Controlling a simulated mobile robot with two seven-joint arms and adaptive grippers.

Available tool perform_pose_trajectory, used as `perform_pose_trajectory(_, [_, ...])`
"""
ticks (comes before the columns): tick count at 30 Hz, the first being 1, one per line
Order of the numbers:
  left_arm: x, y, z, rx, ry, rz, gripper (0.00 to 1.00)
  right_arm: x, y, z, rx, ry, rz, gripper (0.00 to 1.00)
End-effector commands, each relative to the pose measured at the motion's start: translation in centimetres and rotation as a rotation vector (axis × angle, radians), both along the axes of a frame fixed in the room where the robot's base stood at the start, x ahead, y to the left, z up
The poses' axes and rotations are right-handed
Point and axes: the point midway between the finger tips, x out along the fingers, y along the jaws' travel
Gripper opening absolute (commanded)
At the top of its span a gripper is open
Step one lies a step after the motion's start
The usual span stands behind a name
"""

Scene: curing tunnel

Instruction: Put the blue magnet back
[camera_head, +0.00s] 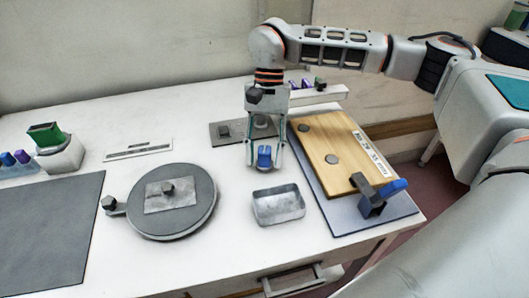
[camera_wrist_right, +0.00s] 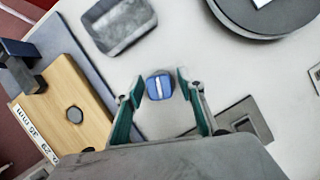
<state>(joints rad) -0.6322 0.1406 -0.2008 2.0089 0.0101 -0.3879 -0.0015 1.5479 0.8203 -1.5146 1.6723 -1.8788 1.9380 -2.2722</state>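The blue magnet (camera_head: 264,156) is a small rounded blue block; in the right wrist view (camera_wrist_right: 159,88) its top shows a white stripe. My right gripper (camera_head: 264,166) points down at it from behind the tray, with one finger on each side. In the right wrist view the gripper (camera_wrist_right: 160,82) is open, with a gap between each fingertip and the magnet. I cannot tell whether the magnet touches the table. My left gripper is not in view.
A metal tray (camera_head: 278,217) stands in front of the magnet. At right, a wooden board (camera_head: 322,139) carries two grey discs and a blue-handled clamp (camera_head: 373,197). A round turntable (camera_head: 200,212) is at left. A dark plate (camera_head: 222,142) lies behind my gripper.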

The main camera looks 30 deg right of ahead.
Motion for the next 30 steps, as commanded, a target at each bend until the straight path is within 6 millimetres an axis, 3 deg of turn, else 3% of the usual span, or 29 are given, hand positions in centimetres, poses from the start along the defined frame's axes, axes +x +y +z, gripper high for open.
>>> perform_pose_trajectory(10, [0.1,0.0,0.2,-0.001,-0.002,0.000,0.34,0.3,-0.2,1.2,-0.001,-0.002,-0.001,0.38])
perform_pose_trajectory(24, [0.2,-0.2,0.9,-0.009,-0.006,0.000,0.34,3.0,-2.2,9.5,0.000,-0.004,-0.001,0.38])
perform_pose_trajectory(30, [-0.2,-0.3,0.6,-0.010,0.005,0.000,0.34,3.6,-2.7,11.2,-0.001,-0.001,-0.001,0.38])
